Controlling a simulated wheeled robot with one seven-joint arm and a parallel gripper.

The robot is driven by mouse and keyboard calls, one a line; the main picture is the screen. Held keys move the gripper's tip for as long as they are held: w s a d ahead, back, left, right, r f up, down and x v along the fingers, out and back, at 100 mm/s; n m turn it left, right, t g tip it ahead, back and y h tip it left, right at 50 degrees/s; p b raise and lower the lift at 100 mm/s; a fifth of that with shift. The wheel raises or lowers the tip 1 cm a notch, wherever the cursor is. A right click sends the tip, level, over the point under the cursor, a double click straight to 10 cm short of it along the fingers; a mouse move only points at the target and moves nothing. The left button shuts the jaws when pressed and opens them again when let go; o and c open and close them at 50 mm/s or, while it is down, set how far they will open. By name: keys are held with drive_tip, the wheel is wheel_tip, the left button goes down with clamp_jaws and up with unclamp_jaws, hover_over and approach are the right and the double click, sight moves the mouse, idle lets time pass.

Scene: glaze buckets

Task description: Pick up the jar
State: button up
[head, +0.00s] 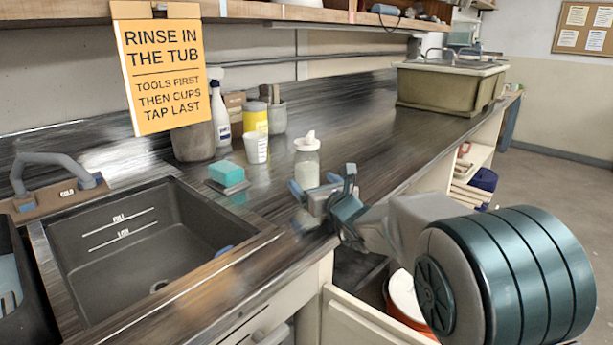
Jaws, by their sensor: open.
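A clear jar (306,170) with whitish contents and a white top stands upright on the dark counter (380,125), near the middle of the head view. My gripper (314,187) is open at the counter's front edge, its fingers pointing toward the jar. One blue fingertip shows at the jar's lower left and the other at its lower right. The gripper overlaps the jar's base in the picture, so I cannot tell whether it touches the jar. The jar's bottom is partly hidden.
A teal sponge (227,172), white cup (256,148), yellow container (254,115), spray bottle (220,120) and grey crock (193,141) stand left of the jar. A dark sink (140,245) lies at left. A tub (448,88) stands far back. The counter right of the jar is clear.

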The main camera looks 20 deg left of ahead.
sight(305, 173)
drive_tip(key=shift+x, duration=2.95)
drive_tip(key=c, duration=1.4)
drive_tip(key=shift+r, duration=0.1)
